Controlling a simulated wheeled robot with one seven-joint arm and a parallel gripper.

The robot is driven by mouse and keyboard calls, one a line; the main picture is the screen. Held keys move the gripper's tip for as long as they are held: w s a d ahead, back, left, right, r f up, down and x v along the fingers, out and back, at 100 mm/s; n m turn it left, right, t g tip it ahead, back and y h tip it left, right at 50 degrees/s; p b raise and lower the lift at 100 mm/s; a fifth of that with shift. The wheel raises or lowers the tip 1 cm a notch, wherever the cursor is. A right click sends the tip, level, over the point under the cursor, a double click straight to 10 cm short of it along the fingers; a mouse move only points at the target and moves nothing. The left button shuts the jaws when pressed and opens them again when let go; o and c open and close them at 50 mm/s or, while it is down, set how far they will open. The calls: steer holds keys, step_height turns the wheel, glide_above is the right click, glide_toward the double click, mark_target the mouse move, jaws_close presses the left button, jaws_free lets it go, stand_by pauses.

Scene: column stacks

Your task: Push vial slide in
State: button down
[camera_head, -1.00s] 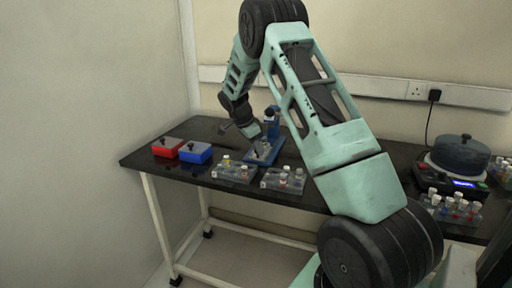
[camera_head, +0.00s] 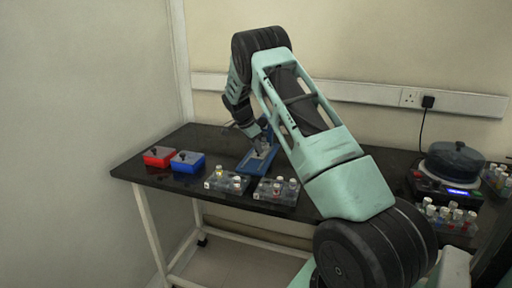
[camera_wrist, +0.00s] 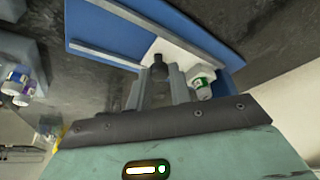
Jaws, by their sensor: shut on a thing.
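The vial slide (camera_wrist: 180,55) is a pale plate lying between light rails on a blue base (camera_wrist: 100,30) in the wrist view. A dark knob (camera_wrist: 158,68) stands up from the slide. My gripper (camera_wrist: 160,82) is shut on this knob, with one finger on each side. A white-capped vial with a green label (camera_wrist: 201,82) is just right of the fingers, partly hidden by the gripper's body. In the head view the blue base (camera_head: 250,165) stands on the black bench, and my gripper is over it, small and partly hidden by my arm.
Red (camera_head: 159,157) and blue (camera_head: 187,161) knobbed boxes are left of the base. Two clear vial racks (camera_head: 226,182) (camera_head: 276,192) stand in front of it. A dark round lidded device (camera_head: 456,162) and more vials (camera_head: 450,218) are at the right.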

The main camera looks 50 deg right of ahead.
steer(key=c, duration=1.3)
jaws_free()
steer(key=shift+w+d+r, duration=0.1)
steer(key=shift+w+d, duration=0.05)
steer(key=shift+d, duration=0.15)
steer(key=shift+a, duration=0.1)
steer(key=v, duration=1.7)
steer(key=shift+a+r, duration=0.1)
steer(key=shift+a, duration=0.1)
